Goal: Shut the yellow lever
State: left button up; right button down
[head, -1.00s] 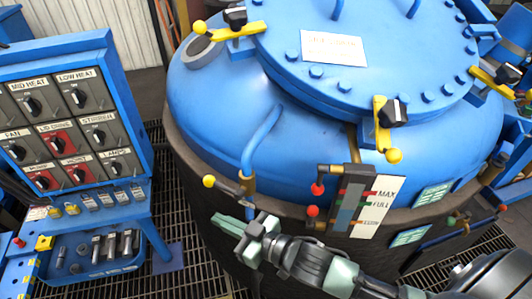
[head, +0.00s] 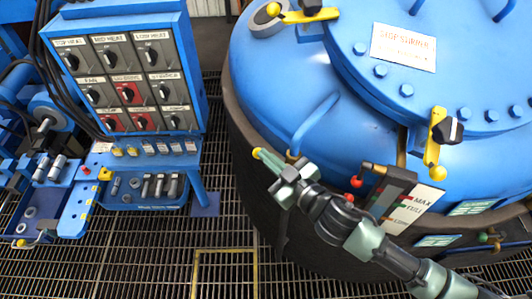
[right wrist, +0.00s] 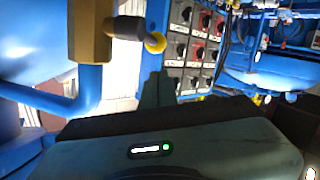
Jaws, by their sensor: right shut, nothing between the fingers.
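The yellow lever is a short bar with a yellow ball end (head: 256,153). It sits on a brass valve at the foot of a blue pipe on the tank's side. In the right wrist view, the ball (right wrist: 155,42) points right from the brass valve body (right wrist: 92,30). My right gripper (head: 270,163) is shut and empty, with its tips close by the ball in the head view. Whether they touch it I cannot tell. The gripper hides most of the lever bar and valve in the head view. My left gripper is not in view.
The blue tank (head: 285,80) has yellow lid clamps (head: 435,140). Red-ball levers stand by a level gauge (head: 395,190), right of the gripper. A switch panel (head: 130,70) and tool tray (head: 145,200) stand left. Open grating lies between.

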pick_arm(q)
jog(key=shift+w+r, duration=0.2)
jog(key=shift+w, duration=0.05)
pick_arm(e)
jog(key=shift+w+a+f, duration=0.1)
jog(key=shift+w+f, duration=0.25)
jog(key=shift+f, duration=0.25)
jog(key=shift+w+a+f, duration=0.1)
jog(key=shift+w+f, duration=0.25)
jog(key=shift+f, duration=0.2)
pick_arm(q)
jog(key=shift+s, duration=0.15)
